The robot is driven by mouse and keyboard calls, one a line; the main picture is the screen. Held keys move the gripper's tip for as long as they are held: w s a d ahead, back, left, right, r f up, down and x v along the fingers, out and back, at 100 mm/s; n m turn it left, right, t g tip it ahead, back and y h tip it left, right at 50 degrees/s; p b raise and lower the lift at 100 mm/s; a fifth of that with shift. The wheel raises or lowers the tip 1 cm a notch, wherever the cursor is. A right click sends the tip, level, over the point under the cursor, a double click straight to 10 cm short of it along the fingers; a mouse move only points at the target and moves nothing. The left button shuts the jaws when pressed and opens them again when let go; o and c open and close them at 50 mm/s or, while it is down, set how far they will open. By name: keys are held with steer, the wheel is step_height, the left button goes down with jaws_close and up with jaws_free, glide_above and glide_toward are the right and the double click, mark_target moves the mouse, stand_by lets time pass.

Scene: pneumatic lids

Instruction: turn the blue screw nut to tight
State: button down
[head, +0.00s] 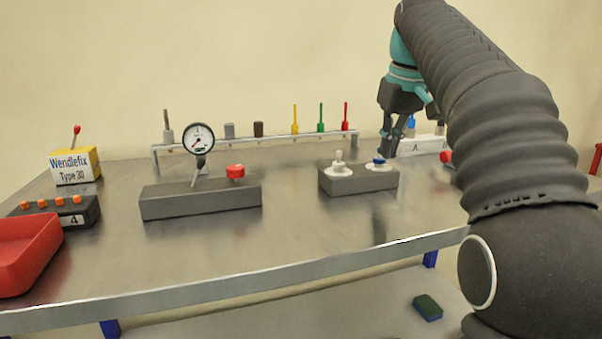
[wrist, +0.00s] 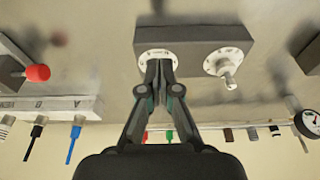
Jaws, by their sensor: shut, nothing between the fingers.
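The blue screw nut (head: 379,160) sits on a white dial disc on the right end of a grey block (head: 360,183). My gripper (head: 388,152) points down, with its fingertips right beside or over the nut in the head view; I cannot tell whether they touch it. In the wrist view my gripper (wrist: 160,72) has its fingers together and empty. There the fingers cover the middle of the white dial disc (wrist: 142,57), and the nut is hidden.
A white knob (head: 338,162) on its own dial stands on the same block, left of the nut. Left are a grey block with a gauge (head: 198,138) and a red knob (head: 236,171). A rack of tools (head: 276,141) runs behind. The table front (head: 330,230) is clear.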

steer(key=shift+s+b+x, duration=0.25)
steer(key=shift+b+x, duration=0.25)
steer(key=shift+x, duration=0.6)
steer(key=shift+w+d+p, duration=0.1)
steer(key=shift+w+p, duration=0.15)
steer(key=shift+p, duration=0.25)
steer(key=shift+w+d+p, duration=0.1)
steer(key=shift+d+p, duration=0.05)
steer(key=shift+p, duration=0.5)
stand_by(0.3)
steer(key=shift+s+d, duration=0.15)
steer(key=shift+s, duration=0.2)
steer(key=v, duration=0.2)
steer(key=w+v, duration=0.1)
steer(key=v, duration=0.2)
steer(key=shift+r, duration=0.5)
steer(key=shift+a, duration=0.25)
